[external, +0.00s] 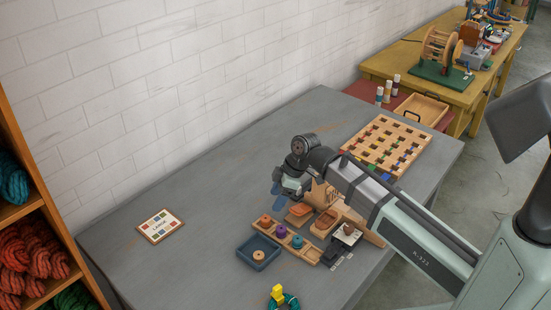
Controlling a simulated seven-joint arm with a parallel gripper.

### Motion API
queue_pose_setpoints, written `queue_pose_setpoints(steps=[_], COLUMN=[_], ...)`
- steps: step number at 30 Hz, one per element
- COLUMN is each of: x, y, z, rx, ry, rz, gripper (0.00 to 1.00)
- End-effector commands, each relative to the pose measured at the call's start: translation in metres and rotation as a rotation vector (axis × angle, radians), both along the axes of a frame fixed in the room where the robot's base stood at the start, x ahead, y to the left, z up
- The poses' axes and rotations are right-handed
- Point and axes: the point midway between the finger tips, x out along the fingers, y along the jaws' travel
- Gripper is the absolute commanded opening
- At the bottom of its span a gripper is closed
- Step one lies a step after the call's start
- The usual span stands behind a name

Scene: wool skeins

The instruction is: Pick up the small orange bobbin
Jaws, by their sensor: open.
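A small orange bobbin (265,221) sits at the left end of a wooden rack (312,257). A purple bobbin (282,231) and a teal bobbin (297,242) stand beside it in a row. My gripper (279,197) has blue fingers and hangs above and behind the row, apart from the orange bobbin in the picture. It is open, and I see nothing held in it. The gap between its fingers is small and hard to make out.
A blue tray (246,262) with a tan bobbin (259,255) lies in front of the rack. Wooden trays (325,222) and a dark-topped stand (345,238) crowd the right. The table's left is mostly clear around a card (160,226).

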Motion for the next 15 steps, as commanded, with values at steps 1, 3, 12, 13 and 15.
queue_pose_setpoints(steps=[1,3,12,13,15], x=[0.0,0.0,0.0,0.0,-0.001], y=[0.003,0.006,0.012,0.012,0.013], z=[-0.007,-0.014,-0.029,-0.029,-0.031], rx=[-0.001,-0.001,0.0,0.0,0.0], ry=[0.001,0.001,-0.001,-0.001,-0.001], rz=[0.0,0.0,0.0,0.0,0.0], gripper=[0.65,0.65,0.65,0.65,0.65])
